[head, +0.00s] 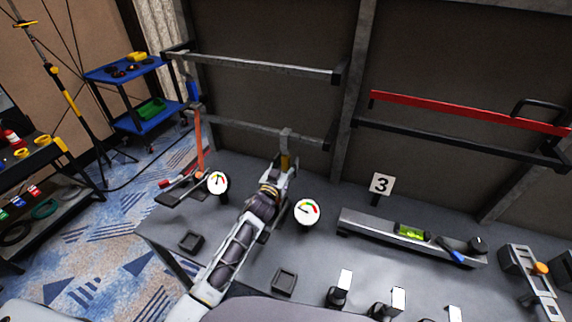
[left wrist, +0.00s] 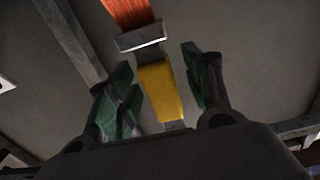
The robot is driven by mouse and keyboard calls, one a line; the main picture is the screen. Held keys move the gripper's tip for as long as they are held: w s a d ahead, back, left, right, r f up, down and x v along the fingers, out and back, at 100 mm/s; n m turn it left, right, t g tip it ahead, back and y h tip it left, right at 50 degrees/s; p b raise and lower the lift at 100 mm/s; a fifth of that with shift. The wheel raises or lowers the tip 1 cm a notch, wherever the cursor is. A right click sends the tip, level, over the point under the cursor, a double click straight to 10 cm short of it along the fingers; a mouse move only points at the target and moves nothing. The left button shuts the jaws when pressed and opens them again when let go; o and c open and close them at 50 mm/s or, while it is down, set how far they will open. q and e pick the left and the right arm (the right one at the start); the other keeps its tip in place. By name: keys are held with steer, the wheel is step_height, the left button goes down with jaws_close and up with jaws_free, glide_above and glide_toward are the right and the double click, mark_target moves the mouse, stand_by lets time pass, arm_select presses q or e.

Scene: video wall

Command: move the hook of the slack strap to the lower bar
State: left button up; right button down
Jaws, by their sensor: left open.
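My left gripper (head: 283,174) reaches up to the lower bar (head: 240,126) of the left bay. It is open, with its fingers on either side of a yellow grip (left wrist: 158,88), apart from it. In the left wrist view, a metal buckle and an orange strap (left wrist: 129,12) adjoin the yellow grip. In the head view, a grey metal hook (head: 287,136) sits at the lower bar above the yellow grip; the strap below is hidden by my gripper. Another orange strap (head: 199,142) stands upright at the left. The upper bar (head: 260,67) is bare in its middle. My right gripper is not in view.
Two round gauges stand left (head: 217,183) and right (head: 307,210) of my left arm. A sign 3 (head: 381,184) and a level (head: 411,233) are on the right of the bench. A red bar (head: 450,108) spans the right bay. A blue cart (head: 128,70) stands back left.

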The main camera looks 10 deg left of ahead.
arm_select(q)
steer(key=shift+s, duration=0.15)
steer(key=s+a, duration=0.1)
steer(key=s, duration=0.6)
steer(key=shift+a, duration=0.2)
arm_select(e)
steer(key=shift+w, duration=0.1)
arm_select(q)
steer(key=shift+r, duration=0.2)
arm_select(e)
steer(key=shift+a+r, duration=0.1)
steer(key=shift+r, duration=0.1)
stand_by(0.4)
arm_select(q)
step_height(320, 180, up, 7)
steer(key=p, duration=0.7)
steer(key=shift+f, duration=0.15)
steer(key=shift+r+p, duration=0.95)
steer(key=shift+p, duration=0.05)
steer(key=shift+r, duration=0.15)
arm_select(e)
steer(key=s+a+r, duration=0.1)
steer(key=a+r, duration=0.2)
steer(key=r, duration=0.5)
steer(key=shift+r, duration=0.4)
arm_select(q)
steer(key=shift+r, duration=0.1)
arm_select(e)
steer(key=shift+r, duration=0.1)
